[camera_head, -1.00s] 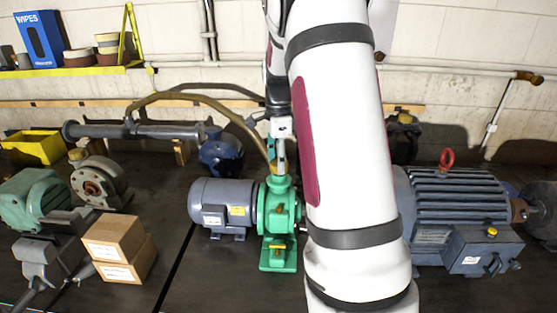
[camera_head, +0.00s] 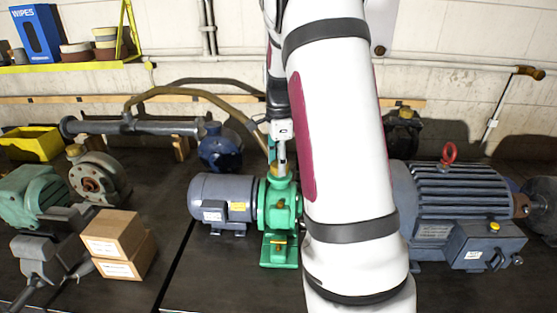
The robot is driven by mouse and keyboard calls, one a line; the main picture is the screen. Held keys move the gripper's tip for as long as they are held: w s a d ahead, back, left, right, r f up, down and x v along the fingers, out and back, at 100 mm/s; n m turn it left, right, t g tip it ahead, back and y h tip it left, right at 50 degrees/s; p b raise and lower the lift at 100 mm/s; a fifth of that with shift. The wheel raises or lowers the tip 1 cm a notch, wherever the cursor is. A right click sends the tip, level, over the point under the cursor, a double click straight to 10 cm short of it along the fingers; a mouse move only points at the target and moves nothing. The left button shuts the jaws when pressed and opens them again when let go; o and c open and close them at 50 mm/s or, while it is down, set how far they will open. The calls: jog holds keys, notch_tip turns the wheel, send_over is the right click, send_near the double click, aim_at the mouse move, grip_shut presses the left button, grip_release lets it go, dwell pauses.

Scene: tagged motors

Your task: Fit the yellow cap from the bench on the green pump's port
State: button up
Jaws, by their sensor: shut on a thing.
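The green pump (camera_head: 278,210) stands on the bench in the middle of the head view, joined to a grey motor (camera_head: 223,199) on its left. Its port is at the top, right under my gripper. My gripper (camera_head: 280,160) points down, shut on the yellow cap (camera_head: 278,171), which is at the port's mouth. I cannot tell whether the cap is seated or just above it. My white arm hides what lies to the right of the pump.
A large blue-grey motor (camera_head: 455,215) with a red lifting eye stands to the right. Cardboard boxes (camera_head: 117,240) and a grey vise (camera_head: 45,262) are at the left front. A brown hose (camera_head: 205,96) arches behind the pump. The bench in front of the pump is clear.

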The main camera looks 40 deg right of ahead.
jog(key=shift+f, duration=0.4)
jog(key=o, duration=0.8)
jog(key=shift+r+p, duration=0.45)
jog(key=shift+r, duration=2.5)
notch_tip(320, 180, up, 12)
jog(key=shift+r, duration=0.1)
